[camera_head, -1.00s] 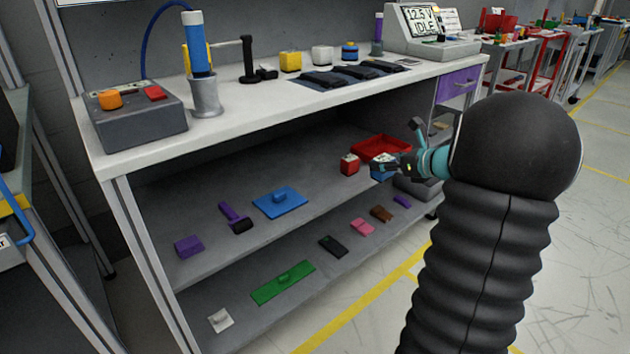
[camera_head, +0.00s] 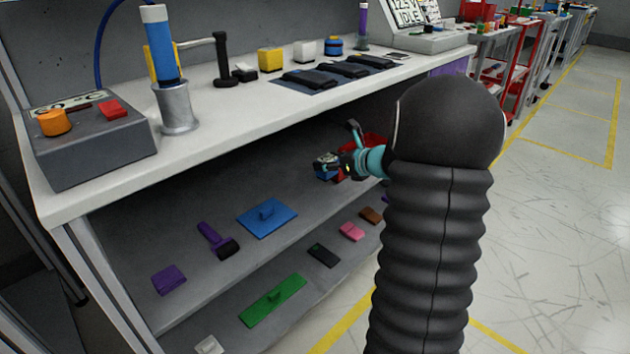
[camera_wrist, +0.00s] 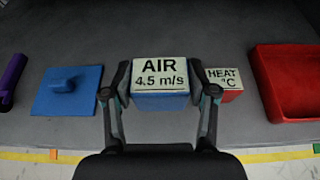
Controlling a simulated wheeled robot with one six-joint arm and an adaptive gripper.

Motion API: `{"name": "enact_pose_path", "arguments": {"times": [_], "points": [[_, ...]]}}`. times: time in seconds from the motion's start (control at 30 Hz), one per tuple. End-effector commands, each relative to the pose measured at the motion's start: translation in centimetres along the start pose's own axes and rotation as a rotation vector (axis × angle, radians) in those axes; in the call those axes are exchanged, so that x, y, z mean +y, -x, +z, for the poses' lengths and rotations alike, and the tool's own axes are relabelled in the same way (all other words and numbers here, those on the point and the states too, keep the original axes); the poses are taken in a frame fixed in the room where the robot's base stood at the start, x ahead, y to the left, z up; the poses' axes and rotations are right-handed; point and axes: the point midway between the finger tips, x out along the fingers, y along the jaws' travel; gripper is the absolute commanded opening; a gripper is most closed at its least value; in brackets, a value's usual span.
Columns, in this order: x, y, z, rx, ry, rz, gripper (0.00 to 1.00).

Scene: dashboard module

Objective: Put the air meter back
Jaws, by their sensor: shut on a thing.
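The air meter (camera_wrist: 160,82) is a blue box with a white top face reading "AIR 4.5 m/s". My gripper (camera_wrist: 161,92) is shut on it, one finger on each side, in the wrist view. In the head view my gripper (camera_head: 340,166) reaches in under the bench top and holds the air meter (camera_head: 324,169) above the upper shelf (camera_head: 210,280). The red heat meter (camera_wrist: 227,84), labelled "HEAT °C", is just right of my right finger in the wrist view, partly covered by it. In the head view it is hidden behind my gripper.
A red tray (camera_wrist: 288,80) lies right of the heat meter. A blue plate with a knob (camera_wrist: 67,90) and a purple tool (camera_wrist: 11,78) lie to the left. A purple block (camera_head: 168,280) sits further left. The bench top (camera_head: 220,110) is above my gripper.

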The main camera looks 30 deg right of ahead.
Motion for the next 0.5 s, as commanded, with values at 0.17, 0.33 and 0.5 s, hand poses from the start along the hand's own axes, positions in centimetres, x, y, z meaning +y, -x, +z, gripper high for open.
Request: {"name": "enact_pose_path", "arguments": {"times": [0.17,0.33,0.5], "points": [[1.5,-2.9,-0.7,0.0,0.0,0.001,0.17],[1.9,-3.9,-1.0,0.0,0.0,-0.003,0.17],[1.8,-4.7,-3.0,0.002,-0.005,-0.004,0.17]]}}
